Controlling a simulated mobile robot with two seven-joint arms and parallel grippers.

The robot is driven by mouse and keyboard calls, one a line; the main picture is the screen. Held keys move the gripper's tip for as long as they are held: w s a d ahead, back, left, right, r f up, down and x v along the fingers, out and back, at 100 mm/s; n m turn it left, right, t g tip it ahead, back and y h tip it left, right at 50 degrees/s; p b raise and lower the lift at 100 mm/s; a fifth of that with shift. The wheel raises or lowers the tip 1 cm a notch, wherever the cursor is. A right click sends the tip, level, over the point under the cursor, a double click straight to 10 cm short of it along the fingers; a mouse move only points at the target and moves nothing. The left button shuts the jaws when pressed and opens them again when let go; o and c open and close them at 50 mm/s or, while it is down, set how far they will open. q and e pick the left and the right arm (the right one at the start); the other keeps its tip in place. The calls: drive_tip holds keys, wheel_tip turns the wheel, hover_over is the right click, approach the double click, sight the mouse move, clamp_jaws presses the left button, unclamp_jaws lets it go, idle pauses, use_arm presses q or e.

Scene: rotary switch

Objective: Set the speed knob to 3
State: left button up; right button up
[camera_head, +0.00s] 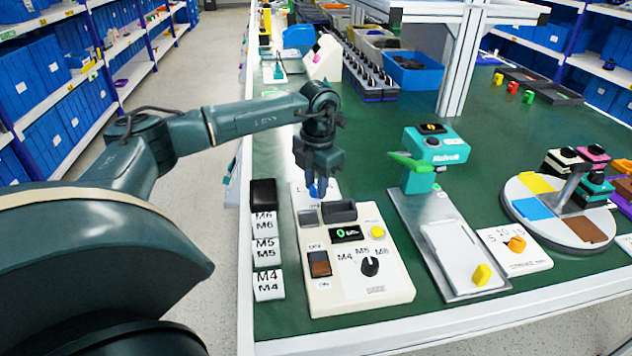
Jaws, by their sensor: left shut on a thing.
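My left gripper (318,176) points down over the far edge of a cream control box (325,290). It is shut on a small blue piece (316,189), which looks like a knob above a white plate (298,188). The gripper hides most of the blue piece and the plate's marks, so its setting cannot be read. A black knob (370,266) on the cream box sits under the labels M4, M5 and M6. An orange knob (516,244) sits on a white plate (530,262) marked with 5, 10 and 15. My right gripper is not in view.
A teal device (435,150) on a grey base stands right of the cream box. A round turntable (525,212) is farther right. Labelled blocks (267,252) line the box's left side.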

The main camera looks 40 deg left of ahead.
use_arm(q)
drive_tip(key=shift+r+m+p, duration=0.1)
drive_tip(key=shift+m+p, duration=0.35)
drive_tip(key=shift+m, duration=0.75)
drive_tip(key=shift+m+p, duration=0.3)
drive_tip(key=shift+m, duration=2.3)
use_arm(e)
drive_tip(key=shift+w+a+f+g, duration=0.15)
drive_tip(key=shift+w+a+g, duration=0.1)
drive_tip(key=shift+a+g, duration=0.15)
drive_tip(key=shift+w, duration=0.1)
use_arm(q)
drive_tip(key=o, duration=0.9)
drive_tip(key=shift+c, duration=0.2)
drive_tip(key=shift+o, duration=0.6)
